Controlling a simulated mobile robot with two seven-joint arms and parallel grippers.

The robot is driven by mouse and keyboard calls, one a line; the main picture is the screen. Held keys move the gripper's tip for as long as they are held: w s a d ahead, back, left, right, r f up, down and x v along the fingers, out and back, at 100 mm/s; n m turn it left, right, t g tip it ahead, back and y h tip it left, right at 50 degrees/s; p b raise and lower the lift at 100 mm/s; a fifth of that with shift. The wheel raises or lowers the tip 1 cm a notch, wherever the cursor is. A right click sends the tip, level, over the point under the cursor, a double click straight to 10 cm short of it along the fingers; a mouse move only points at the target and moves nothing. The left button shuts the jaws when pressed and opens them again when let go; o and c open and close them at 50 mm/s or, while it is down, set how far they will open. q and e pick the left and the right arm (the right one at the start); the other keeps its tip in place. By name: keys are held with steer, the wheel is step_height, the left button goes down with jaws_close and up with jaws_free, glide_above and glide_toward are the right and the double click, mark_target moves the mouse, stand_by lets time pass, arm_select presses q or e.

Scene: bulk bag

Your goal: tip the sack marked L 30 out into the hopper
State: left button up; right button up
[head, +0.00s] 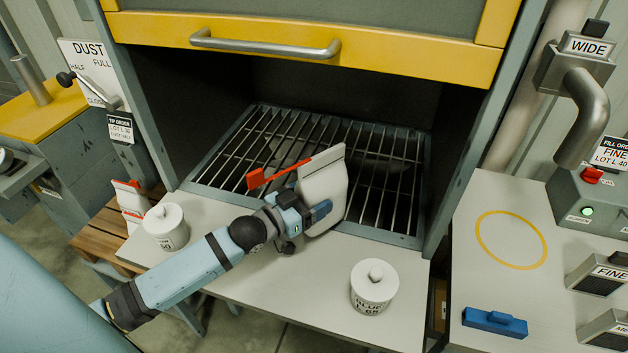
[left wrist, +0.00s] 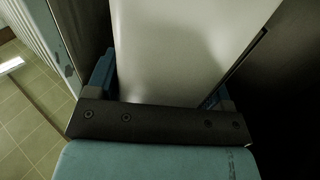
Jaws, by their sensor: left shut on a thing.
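My left gripper (head: 305,215) is shut on a white sack (head: 324,190) with a red strip (head: 300,167) along one side. It holds the sack tilted at the front edge of the hopper grate (head: 385,165). In the left wrist view the pale sack (left wrist: 180,50) fills the space between the fingers (left wrist: 162,98). No marking on the sack can be read from here. The hopper (head: 200,95) is open under its raised yellow-framed hood (head: 300,42). Whether anything is flowing from the sack cannot be seen. My right gripper is not in view.
Lidded white pots stand on the ledge at left (head: 165,227) and right (head: 374,287). White sacks with red strips (head: 130,200) sit on a wooden pallet at left. A dust lever (head: 95,88) is left of the hopper. A blue clip (head: 495,322) lies on the right bench (head: 480,215).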

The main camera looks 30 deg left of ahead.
arm_select(q)
steer(key=shift+w+a+r+n, duration=0.2)
steer(key=shift+r+n, duration=0.1)
steer(key=shift+n, duration=0.1)
steer(key=w+a+n+g, duration=0.1)
steer(key=n, duration=0.1)
steer(key=w+a+n+g+p, duration=0.1)
steer(key=a+n, duration=0.1)
steer(key=n, duration=0.1)
steer(key=w+a+r+n+g, duration=0.1)
steer(key=n, duration=0.1)
steer(key=shift+w+a+h+p, duration=0.15)
steer(key=shift+a+h+p, duration=0.15)
steer(key=shift+p, duration=0.05)
stand_by(0.5)
steer(key=shift+n, duration=0.3)
